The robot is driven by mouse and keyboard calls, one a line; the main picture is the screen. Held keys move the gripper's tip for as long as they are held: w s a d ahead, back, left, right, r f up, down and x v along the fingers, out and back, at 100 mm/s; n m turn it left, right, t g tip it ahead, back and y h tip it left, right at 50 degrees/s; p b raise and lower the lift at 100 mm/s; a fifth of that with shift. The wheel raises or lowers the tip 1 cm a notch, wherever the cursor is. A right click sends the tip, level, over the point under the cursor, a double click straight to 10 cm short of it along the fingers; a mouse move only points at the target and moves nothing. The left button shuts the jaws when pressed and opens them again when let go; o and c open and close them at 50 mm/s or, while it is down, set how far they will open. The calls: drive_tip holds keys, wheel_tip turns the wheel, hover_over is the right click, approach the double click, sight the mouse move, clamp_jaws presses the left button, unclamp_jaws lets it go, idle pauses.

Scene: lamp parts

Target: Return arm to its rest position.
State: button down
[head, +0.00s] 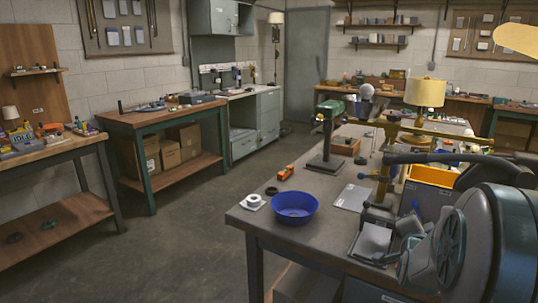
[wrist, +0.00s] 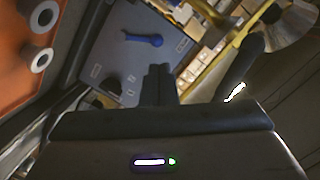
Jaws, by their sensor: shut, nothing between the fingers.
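My gripper (wrist: 158,72) shows in the wrist view, its dark fingers together at the centre with nothing between them. My arm's large grey and dark links fill the lower right of the head view; I cannot make out the fingertips there. A lamp with a yellow shade (head: 425,92) stands toward the back of the workbench (head: 335,190). A brass-coloured arm (head: 440,131) runs across below the shade. In the wrist view, a blue object (wrist: 143,39) lies on a grey surface beyond the fingers, apart from them.
A blue bowl (head: 295,207), a white roll (head: 253,202) and an orange item (head: 286,172) lie near the bench's front left. A green-headed stand (head: 329,125) rises behind them. A yellow bin (head: 432,175) is near my arm. The floor (head: 175,245) to the left is clear.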

drive_tip(key=s+a+r+n+g+y+p, duration=0.1)
drive_tip(key=a+n+y+p, duration=0.1)
drive_tip(key=a, duration=0.3)
drive_tip(key=a+r+n+g+y+p, duration=0.1)
drive_tip(key=a+n+y, duration=0.1)
drive_tip(key=a+n, duration=0.15)
drive_tip(key=s+a+r+n+g+y+p, duration=0.1)
drive_tip(key=s+a+n+g+y+p, duration=0.1)
drive_tip(key=s+a, duration=0.7)
drive_tip(key=s+a+r+n+g+y+p, duration=0.1)
drive_tip(key=s+a+n+g+p, duration=0.4)
drive_tip(key=s, duration=0.6)
drive_tip(key=a+n+g+y, duration=0.1)
drive_tip(key=a+n+g, duration=0.1)
drive_tip(key=a+n, duration=0.1)
drive_tip(key=shift+s+a+r+y, duration=0.25)
drive_tip(key=shift+a+r+y, duration=0.05)
drive_tip(key=shift+a, duration=0.25)
drive_tip(key=shift+d+n, duration=0.1)
drive_tip(key=shift+n, duration=0.15)
